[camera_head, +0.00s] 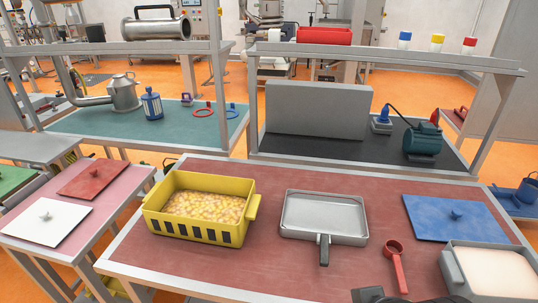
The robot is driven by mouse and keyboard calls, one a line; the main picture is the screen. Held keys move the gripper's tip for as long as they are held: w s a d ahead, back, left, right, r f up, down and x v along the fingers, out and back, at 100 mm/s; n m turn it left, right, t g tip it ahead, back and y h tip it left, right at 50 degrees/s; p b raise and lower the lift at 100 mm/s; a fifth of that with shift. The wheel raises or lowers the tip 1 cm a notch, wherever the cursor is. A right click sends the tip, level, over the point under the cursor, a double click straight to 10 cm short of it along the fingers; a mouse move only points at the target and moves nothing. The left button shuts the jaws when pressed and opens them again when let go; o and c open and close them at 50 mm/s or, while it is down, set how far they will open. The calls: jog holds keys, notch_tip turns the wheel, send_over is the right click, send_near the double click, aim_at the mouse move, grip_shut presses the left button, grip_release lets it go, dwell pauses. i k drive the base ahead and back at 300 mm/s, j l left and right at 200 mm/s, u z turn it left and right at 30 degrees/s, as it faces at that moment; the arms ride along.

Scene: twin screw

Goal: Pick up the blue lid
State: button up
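The blue lid (460,217) is a flat square plate with a small blue knob in its middle. It lies flat on the right part of the reddish tabletop (300,265), knob up, with nothing on it. A dark part of my gripper or arm (372,295) just shows at the bottom edge, right of centre. It is nearer the camera than the lid and apart from it in the picture. The fingertips are hidden below the frame, so I cannot see whether they are open or hold anything.
A grey container with pale contents (495,268) stands just in front of the lid. A red scoop (396,262) lies left of it. A metal pan (324,217) and a yellow bin of yellowish pieces (200,207) stand further left. A shelf post (498,122) rises behind the lid.

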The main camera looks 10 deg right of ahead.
aim_at(438, 220)
jog(key=z, duration=1.6)
jog(key=l+z, duration=0.5)
jog(key=i+l+z, duration=0.1)
jog(key=l+z, duration=0.35)
jog(key=i+l+z, duration=0.2)
jog(key=l+z, duration=0.3)
jog(key=i+l+z, duration=0.15)
jog(key=i, duration=0.2)
jog(key=i+l+z, duration=0.15)
jog(key=i, duration=0.25)
jog(key=i+j+u, duration=0.15)
jog(key=i+u, duration=0.45)
jog(key=u, duration=0.25)
jog(key=i+u, duration=0.4)
jog(key=i+l+u, duration=0.15)
jog(key=u, duration=0.25)
jog(key=i+j+u, duration=0.15)
jog(key=u, duration=0.35)
jog(key=i+u, duration=0.6)
jog(key=u, duration=0.35)
jog(key=i+l+u, duration=0.2)
jog(key=u, duration=0.3)
jog(key=i+l+u, duration=0.2)
jog(key=u, duration=0.25)
jog(key=i+l+u, duration=0.15)
jog(key=l+u, duration=0.35)
jog(key=j, duration=0.1)
